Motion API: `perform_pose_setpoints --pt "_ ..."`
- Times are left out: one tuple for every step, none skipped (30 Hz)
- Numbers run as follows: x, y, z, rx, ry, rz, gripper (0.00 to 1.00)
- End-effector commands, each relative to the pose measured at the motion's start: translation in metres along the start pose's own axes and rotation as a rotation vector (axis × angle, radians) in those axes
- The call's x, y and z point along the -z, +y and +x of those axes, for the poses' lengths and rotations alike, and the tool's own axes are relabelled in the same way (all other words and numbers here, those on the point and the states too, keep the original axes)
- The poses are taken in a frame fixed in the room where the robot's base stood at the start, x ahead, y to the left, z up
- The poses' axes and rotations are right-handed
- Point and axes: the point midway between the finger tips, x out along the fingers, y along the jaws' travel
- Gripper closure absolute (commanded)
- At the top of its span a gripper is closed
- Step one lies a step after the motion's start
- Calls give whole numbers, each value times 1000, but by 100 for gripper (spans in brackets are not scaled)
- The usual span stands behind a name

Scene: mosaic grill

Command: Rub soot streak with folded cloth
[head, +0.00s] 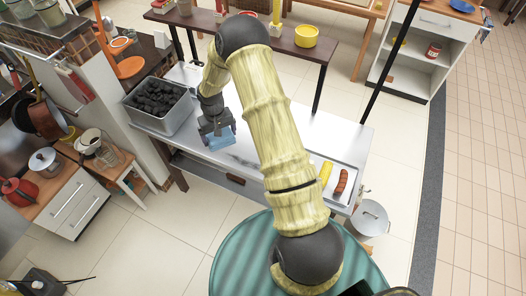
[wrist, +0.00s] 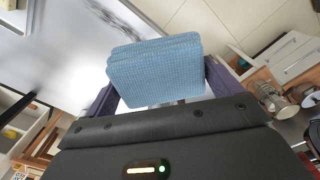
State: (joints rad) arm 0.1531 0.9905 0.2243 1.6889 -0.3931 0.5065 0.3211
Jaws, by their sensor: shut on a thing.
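My gripper (head: 217,130) is shut on a folded blue cloth (head: 222,138), which sticks out below the fingers. In the wrist view the cloth (wrist: 155,72) is a thick, layered, textured pad between the two dark fingers. The soot streak (head: 243,161) is a dark grey smear on the pale metal table (head: 283,142), just right of and nearer than the cloth. The streak (wrist: 118,16) also shows at the top of the wrist view, beyond the cloth and apart from it in the picture. I cannot tell whether the cloth touches the table.
A grey bin (head: 181,118) of charcoal stands at the table's left end, close to my gripper. A tray (head: 345,199) with a corn cob (head: 326,172) and a sausage (head: 341,183) lies at the right end. A pot (head: 371,218) stands beyond that end. The tabletop between is mostly clear.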

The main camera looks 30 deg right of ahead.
Motion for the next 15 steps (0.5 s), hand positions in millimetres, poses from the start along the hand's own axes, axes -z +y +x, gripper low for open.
perform_pose_setpoints --pt "0 0 0 0 0 0 28" --pt "0 0 0 0 0 0 28" --pt "0 0 0 0 0 0 28" --pt "0 1 0 0 0 0 28" --pt "-1 2 1 0 0 0 28" --pt "-2 5 4 -1 0 -2 28" --pt "-4 9 6 -2 -1 -4 28" --pt "-6 13 9 -3 -2 -7 28" --pt "-10 21 14 -4 -3 -12 28" --pt "-14 28 19 -5 -4 -18 28" --pt "-18 36 24 -6 -4 -23 28" --pt "-25 47 32 -7 -6 -33 28" --pt "-30 56 38 -7 -5 -38 28" --pt "-37 65 44 -8 -6 -48 28" --pt "-46 78 52 -8 -6 -60 28"
